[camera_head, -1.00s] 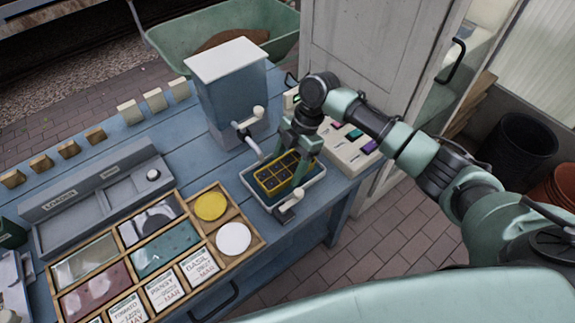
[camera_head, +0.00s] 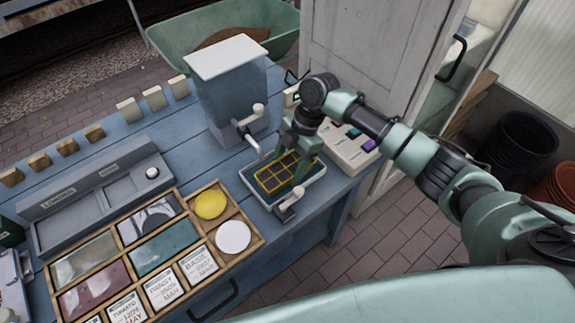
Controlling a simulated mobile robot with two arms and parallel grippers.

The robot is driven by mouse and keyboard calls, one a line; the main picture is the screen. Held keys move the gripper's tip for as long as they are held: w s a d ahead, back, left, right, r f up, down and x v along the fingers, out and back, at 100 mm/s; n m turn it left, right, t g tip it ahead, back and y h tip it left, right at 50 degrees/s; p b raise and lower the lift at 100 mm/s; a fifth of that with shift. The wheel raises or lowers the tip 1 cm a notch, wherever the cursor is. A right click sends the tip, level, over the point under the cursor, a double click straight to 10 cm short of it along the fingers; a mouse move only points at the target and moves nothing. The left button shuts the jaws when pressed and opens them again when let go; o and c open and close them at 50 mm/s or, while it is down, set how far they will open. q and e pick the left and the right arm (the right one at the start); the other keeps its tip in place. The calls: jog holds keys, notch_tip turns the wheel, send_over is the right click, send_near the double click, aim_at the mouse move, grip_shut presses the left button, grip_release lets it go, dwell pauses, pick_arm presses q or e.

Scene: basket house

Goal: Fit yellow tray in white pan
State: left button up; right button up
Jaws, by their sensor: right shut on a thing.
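The yellow tray (camera_head: 272,182), a small gridded frame with several cells, is over the white pan (camera_head: 316,176). It appears to lie within the pan's rim, but I cannot tell if it rests on the bottom. The pan is a shallow rectangular tub with a dark blue-green inside, at the front right of the blue bench. My right gripper (camera_head: 296,160) points down over the pan and is shut on the tray at its right part. The gripper hides part of the tray and the pan's back edge. My left gripper is not in view.
A blue-grey dispenser (camera_head: 232,100) with a crank stands behind the pan. A cream lever (camera_head: 290,198) is at the pan's front. A rack with coloured tabs (camera_head: 350,150) is to the right, and a wooden sorting box (camera_head: 185,205) to the left.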

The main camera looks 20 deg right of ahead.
jog(key=o, duration=1.7)
jog(key=shift+f, duration=0.1)
jog(key=shift+o, duration=0.2)
jog(key=shift+o, duration=1)
jog(key=shift+f, duration=0.15)
jog(key=shift+s, duration=0.1)
